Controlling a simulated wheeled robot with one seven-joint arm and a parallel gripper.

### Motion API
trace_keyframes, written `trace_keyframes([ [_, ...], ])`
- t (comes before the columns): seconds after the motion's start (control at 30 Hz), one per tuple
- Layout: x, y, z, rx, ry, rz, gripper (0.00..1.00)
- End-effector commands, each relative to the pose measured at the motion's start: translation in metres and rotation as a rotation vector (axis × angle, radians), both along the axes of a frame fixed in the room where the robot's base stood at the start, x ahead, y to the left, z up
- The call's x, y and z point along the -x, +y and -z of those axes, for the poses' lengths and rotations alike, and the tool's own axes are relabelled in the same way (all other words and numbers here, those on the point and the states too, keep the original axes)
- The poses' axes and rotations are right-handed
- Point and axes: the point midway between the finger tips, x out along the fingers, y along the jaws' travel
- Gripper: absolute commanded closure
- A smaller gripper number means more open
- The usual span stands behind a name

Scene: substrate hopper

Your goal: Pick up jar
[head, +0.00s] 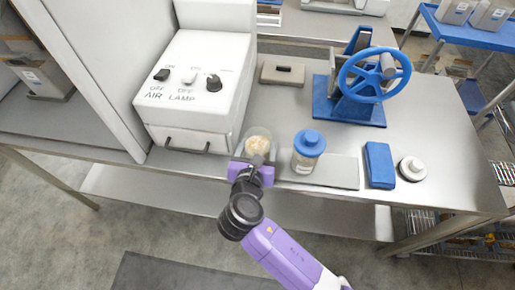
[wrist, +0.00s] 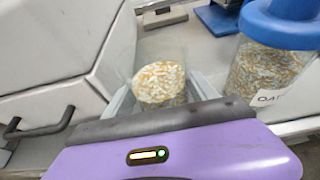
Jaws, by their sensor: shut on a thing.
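An open clear jar (head: 258,143) with pale and orange grain-like contents stands upright near the front edge of the steel bench. It also shows in the wrist view (wrist: 160,82), between my fingers. My gripper (head: 252,165) reaches it from the front and is shut on it, with a finger on either side. The jar's lower part is hidden behind my gripper. I cannot tell whether its base touches the bench. A second jar (head: 306,155) with a blue lid and a white label stands just right, apart from my gripper; it also shows in the wrist view (wrist: 270,65).
A white control box (head: 188,100) with switches stands close on the left. To the right are a grey mat (head: 335,171), a blue block (head: 379,165) and a white round object (head: 412,168). A blue handwheel device (head: 360,85) and a grey block (head: 282,74) stand behind.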

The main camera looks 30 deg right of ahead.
Motion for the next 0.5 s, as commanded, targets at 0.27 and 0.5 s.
trace_keyframes([
  [0.27, -0.001, 0.000, -0.027, -0.002, -0.006, 0.000, 0.90],
  [0.5, -0.001, 0.000, -0.085, -0.004, -0.011, 0.001, 0.90],
])
